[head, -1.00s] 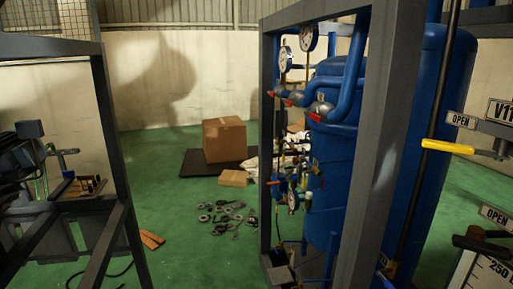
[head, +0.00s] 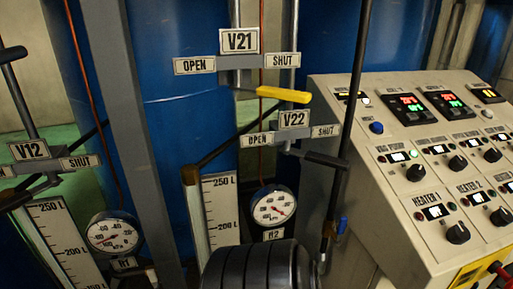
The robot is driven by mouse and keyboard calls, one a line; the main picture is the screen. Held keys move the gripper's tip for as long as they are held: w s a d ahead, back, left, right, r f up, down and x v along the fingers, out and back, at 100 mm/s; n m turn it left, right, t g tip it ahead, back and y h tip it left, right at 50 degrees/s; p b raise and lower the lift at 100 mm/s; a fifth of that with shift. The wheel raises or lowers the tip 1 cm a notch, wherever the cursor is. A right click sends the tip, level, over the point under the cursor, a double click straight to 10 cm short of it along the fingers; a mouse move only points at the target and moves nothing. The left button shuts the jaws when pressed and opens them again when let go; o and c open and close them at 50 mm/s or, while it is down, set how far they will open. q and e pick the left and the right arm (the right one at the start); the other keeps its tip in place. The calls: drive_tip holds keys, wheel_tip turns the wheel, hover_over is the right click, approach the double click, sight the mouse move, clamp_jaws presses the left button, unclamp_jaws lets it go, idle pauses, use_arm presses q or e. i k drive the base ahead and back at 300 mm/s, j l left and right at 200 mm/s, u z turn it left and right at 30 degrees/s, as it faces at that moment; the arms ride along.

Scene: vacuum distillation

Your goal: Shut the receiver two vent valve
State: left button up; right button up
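The signs of two valves stand in the middle of the head view in front of a blue tank. The V21 sign (head: 240,40) has OPEN at left and SHUT at right. Below it a yellow lever (head: 283,95) points right, to the SHUT side. The V22 sign (head: 292,120) is lower, also with OPEN left and SHUT right. A dark lever (head: 322,159) below it points right, under its SHUT label. A gauge tagged R2 (head: 274,207) hangs beneath. No label says which valve is the vent. Neither of my grippers is in view.
A grey post (head: 115,110) stands left of the valves and a thin dark upright rod (head: 352,90) right of them. A control panel (head: 345,205) with knobs and displays fills the right. V12 (head: 30,150) and the R1 gauge (head: 113,232) are at left.

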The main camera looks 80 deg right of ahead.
sight(341, 229)
drive_tip(key=k+l+z, duration=0.1)
drive_tip(key=z, duration=3.2)
drive_tip(key=i+j, duration=0.05)
